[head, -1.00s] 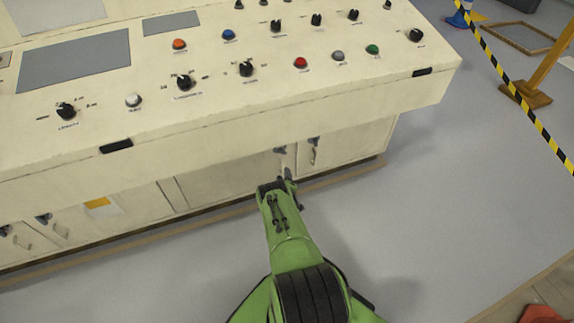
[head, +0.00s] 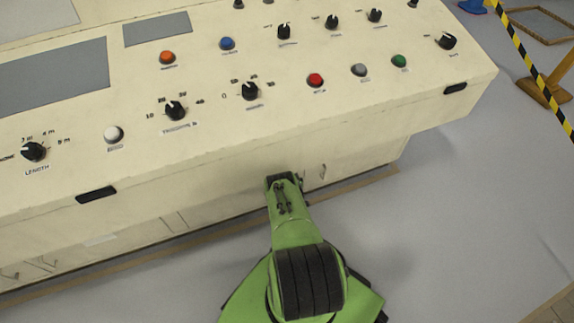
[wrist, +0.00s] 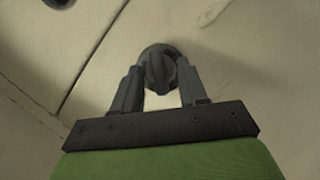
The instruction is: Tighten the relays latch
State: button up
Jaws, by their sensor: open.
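In the wrist view a dark round latch (wrist: 160,68) with a raised grip bar sits on a cream cabinet front. The bar stands close to upright in the picture. My gripper (wrist: 159,80) is open, with one finger on each side of the latch's lower part. I cannot tell whether the fingers touch it. No label is readable beside the latch, so the name relays cannot be checked. In the head view my green arm (head: 296,230) reaches under the console's overhang, and the fingertips and latch are hidden there.
The cream console (head: 330,100) overhangs the cabinet doors and carries knobs and coloured buttons. A second dark fitting (wrist: 57,2) is at the wrist view's top left. A black-and-yellow tape (head: 530,70) crosses the right. Grey floor (head: 450,210) is clear at right.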

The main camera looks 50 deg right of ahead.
jog(key=shift+c, duration=0.3)
grip_shut()
jog(key=shift+s+d+r+m+t+y, duration=0.1)
jog(key=shift+m+t+y, duration=0.25)
jog(key=shift+m+y, duration=0.95)
jog(key=shift+s+d+r+m+t+y, duration=0.1)
jog(key=shift+m+t+y, duration=0.45)
jog(key=shift+m, duration=1.35)
